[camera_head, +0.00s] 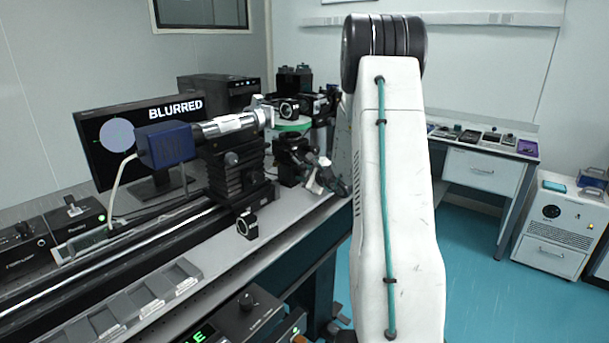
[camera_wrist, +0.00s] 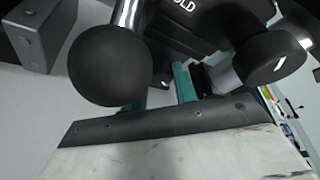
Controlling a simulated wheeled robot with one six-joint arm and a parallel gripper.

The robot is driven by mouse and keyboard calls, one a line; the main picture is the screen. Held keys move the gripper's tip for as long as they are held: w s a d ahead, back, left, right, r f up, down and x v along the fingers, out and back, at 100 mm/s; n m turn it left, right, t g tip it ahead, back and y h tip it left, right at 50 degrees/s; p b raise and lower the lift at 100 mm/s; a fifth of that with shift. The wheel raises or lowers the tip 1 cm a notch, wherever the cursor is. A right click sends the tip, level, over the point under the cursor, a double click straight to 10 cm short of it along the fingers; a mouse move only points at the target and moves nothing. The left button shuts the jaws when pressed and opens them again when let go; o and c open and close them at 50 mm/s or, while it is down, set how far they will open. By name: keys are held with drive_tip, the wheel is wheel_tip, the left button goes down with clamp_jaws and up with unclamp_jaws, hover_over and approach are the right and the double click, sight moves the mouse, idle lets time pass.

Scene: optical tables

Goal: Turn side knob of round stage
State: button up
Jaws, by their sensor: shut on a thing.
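A dark stage (camera_head: 290,150), which looks like the round stage, stands on the optical table right of the blue camera. My gripper (camera_head: 318,172) reaches in from the right beside it, low at its side. It is shut on what seems to be the side knob, which the fingers and the small scale largely hide in the head view. The wrist view shows a dark ball (camera_wrist: 115,65) on a shiny rod and a black cylindrical knob (camera_wrist: 268,58) close up. I cannot tell which part the fingers touch there.
A monitor (camera_head: 105,165) reads BLURRED beside a pale disc. A blue camera (camera_head: 166,145) with a silver tube sits on a black mount (camera_head: 235,175). A small black-framed optic (camera_head: 247,225) stands near the table's front edge. Teal floor (camera_head: 470,270) is open at right.

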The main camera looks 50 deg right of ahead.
drive_tip(key=o, duration=0.7)
drive_tip(key=shift+v, duration=4)
drive_tip(key=shift+d, duration=0.1)
